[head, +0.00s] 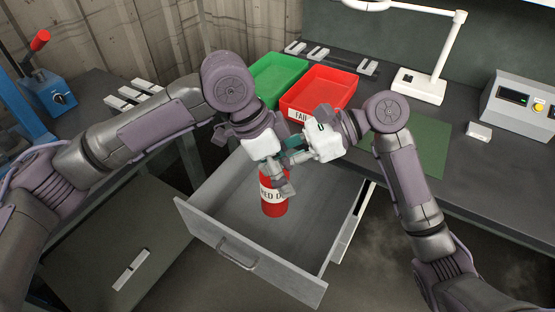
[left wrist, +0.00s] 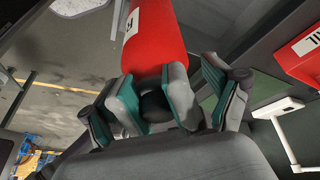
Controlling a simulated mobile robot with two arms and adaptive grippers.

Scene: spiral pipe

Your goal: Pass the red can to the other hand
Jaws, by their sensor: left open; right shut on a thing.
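The red can (head: 273,206) with a white label stands upright in the picture, over the open drawer. Its top is hidden behind the crowded fingers. My right gripper (head: 286,160) reaches in from the right and is shut on the can near its upper end. My left gripper (head: 276,177) points down from above, open, with its fingers close around the top of the can. In the left wrist view the red can (left wrist: 153,42) lies just beyond several grey and teal fingers; which belong to which gripper is hard to tell there.
The grey drawer (head: 225,222) is pulled out below and looks otherwise empty. A green bin (head: 277,72) and a red bin (head: 335,84) stand on the bench behind. A white lamp (head: 420,85) and a control box (head: 515,105) are at the right.

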